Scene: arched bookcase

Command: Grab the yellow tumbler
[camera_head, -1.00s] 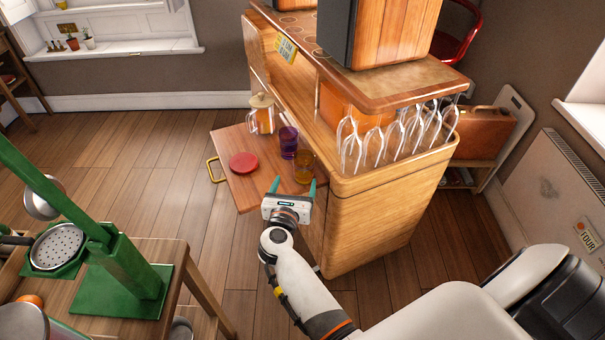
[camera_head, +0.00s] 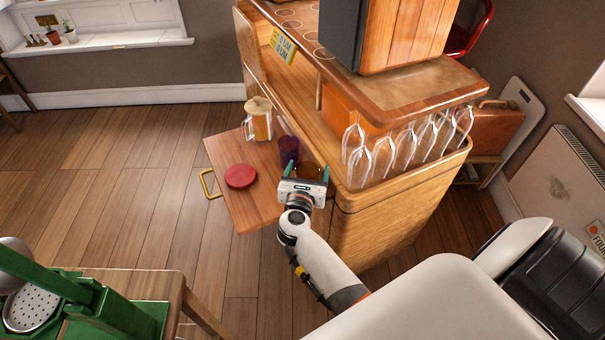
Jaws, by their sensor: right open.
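The yellow tumbler (camera_head: 308,169) is an amber glass on the pull-out wooden board (camera_head: 227,188) of the cabinet. Only its upper part shows, as my right gripper covers the rest. My right gripper (camera_head: 307,172) is open, with its two green fingertips on the left and right of the tumbler. Whether the fingers touch the glass I cannot tell. A purple tumbler (camera_head: 288,150) stands just behind and to the left, close to the left finger. My left gripper is not in view.
A red round dish (camera_head: 240,176) and a glass jug with a lid (camera_head: 258,120) share the board. A green press (camera_head: 110,312) on a small table is at bottom left.

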